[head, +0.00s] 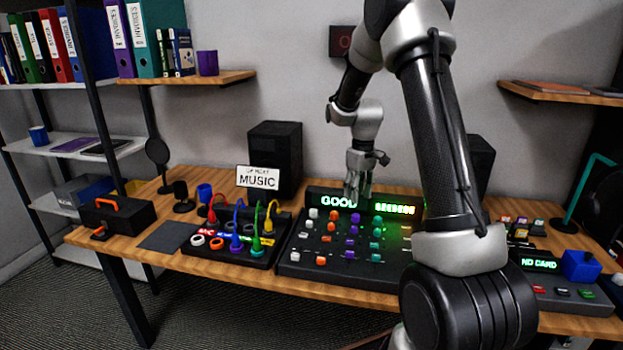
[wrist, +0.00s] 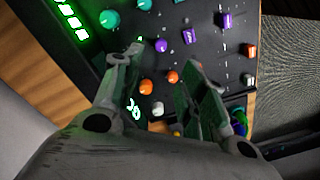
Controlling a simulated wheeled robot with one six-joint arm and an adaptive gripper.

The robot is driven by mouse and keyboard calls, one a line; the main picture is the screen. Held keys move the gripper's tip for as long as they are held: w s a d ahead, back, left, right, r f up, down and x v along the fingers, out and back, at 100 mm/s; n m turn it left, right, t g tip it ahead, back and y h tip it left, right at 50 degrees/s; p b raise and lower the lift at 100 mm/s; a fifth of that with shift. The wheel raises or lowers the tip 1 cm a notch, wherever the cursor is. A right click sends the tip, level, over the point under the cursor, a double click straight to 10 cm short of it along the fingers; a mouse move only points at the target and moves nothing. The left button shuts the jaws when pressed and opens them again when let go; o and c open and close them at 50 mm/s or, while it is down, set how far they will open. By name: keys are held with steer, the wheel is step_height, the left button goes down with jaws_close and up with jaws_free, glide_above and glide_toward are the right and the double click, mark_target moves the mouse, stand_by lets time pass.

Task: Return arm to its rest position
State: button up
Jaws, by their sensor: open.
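My gripper (head: 358,186) is at the end of my raised arm, in front of the lit display at the back edge of the mixer panel (head: 288,268). In the wrist view, the two fingers of my gripper (wrist: 160,85) stand apart with nothing held between them. Orange, purple, teal and white knobs of the panel (wrist: 205,65) show beyond the fingers. The display (head: 340,199) reads "GOOD" in green. Whether the fingertips touch anything is hard to tell.
Left of the mixer, a black cable board (head: 225,262) holds red, blue, green and yellow cables. A "MUSIC" sign (head: 257,178) and black speaker (head: 275,150) stand behind. A black toolbox (head: 118,215) is at the far left. A "NO CARD" device (head: 540,264) is at right.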

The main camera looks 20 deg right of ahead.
steer(key=s+a+r+m+t, duration=0.1)
steer(key=s+a+r, duration=0.1)
steer(key=s+r, duration=0.4)
steer(key=s+a+r+m+t, duration=0.1)
steer(key=s+r, duration=0.6)
steer(key=s, duration=0.8)
steer(key=s+a+r+m+t, duration=0.1)
steer(key=s+a+r, duration=0.3)
steer(key=s, duration=0.6)
step_height(320, 180, up, 2)
steer(key=shift+s+a+r+m+t, duration=0.2)
steer(key=shift+a+m+t, duration=0.15)
steer(key=shift+t, duration=0.45)
steer(key=shift+d, duration=0.1)
